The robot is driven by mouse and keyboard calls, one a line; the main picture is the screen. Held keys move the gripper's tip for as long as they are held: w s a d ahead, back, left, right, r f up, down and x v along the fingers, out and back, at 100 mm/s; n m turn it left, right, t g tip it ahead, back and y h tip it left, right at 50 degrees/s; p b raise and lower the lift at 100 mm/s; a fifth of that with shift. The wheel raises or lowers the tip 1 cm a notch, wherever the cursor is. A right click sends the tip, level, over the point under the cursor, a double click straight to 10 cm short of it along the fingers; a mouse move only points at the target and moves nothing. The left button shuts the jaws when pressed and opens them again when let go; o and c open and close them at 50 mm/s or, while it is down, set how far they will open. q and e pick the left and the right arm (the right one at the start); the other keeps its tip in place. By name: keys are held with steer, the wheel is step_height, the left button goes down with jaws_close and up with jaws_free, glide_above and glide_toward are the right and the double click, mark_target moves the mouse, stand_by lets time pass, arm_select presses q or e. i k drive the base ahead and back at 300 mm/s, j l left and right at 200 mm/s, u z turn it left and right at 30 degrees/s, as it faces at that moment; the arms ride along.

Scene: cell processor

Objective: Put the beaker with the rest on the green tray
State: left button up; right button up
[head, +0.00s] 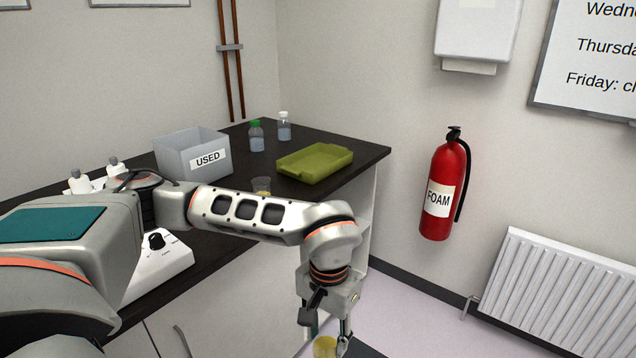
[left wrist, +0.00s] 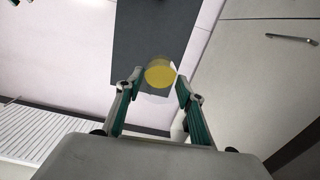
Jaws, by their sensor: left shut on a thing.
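My left gripper (head: 328,338) is low at the bottom of the head view, in front of the bench and below its top. It is shut on a clear beaker with yellow contents (head: 324,347). In the left wrist view the held beaker (left wrist: 160,75) sits between the two fingertips, over the floor. The green tray (head: 315,163) lies empty on the far right end of the dark bench. A second clear beaker (head: 262,185) stands on the bench near the tray, partly hidden by my left arm; a little yellow shows in it. My right gripper is not in view.
A grey bin marked USED (head: 193,155), a green-capped bottle (head: 256,136) and a white-capped bottle (head: 284,127) stand behind on the bench. A white device with a black knob (head: 157,262) is at the left. A fire extinguisher (head: 440,190) and radiator (head: 545,295) are at the right wall.

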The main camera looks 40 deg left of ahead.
mark_target(316, 166)
steer(key=i+l+u, duration=0.15)
steer(key=i+u, duration=0.35)
steer(key=i+l+u, duration=0.95)
